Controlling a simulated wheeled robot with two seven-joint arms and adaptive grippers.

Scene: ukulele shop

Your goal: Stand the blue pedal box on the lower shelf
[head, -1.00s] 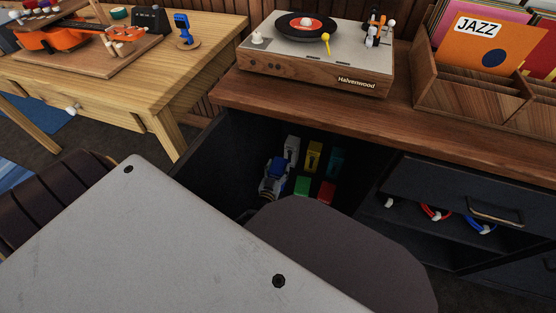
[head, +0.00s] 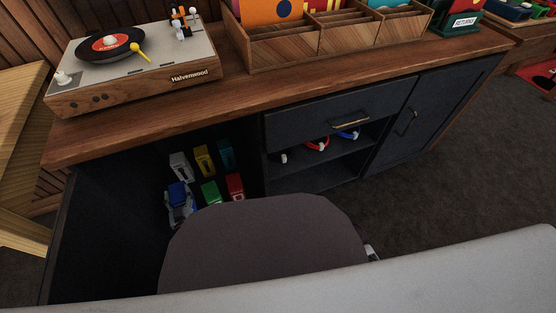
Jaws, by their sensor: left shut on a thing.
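The blue pedal box (head: 177,193) is in the open left compartment of the dark cabinet. It is left of a green box (head: 210,193) and in front of a pale grey box (head: 180,167). My left gripper (head: 179,206) is shut on it; the fingers and arm hide part of the box. I cannot tell whether its base touches the lower shelf, whose surface is dark and mostly hidden. My right gripper is not in view.
A red box (head: 235,187) stands right of the green one, with yellow (head: 204,160) and teal (head: 227,155) boxes behind. The wooden counter (head: 255,95) overhangs the compartment and carries a turntable (head: 135,62). A drawer (head: 335,115) and cable shelf lie right.

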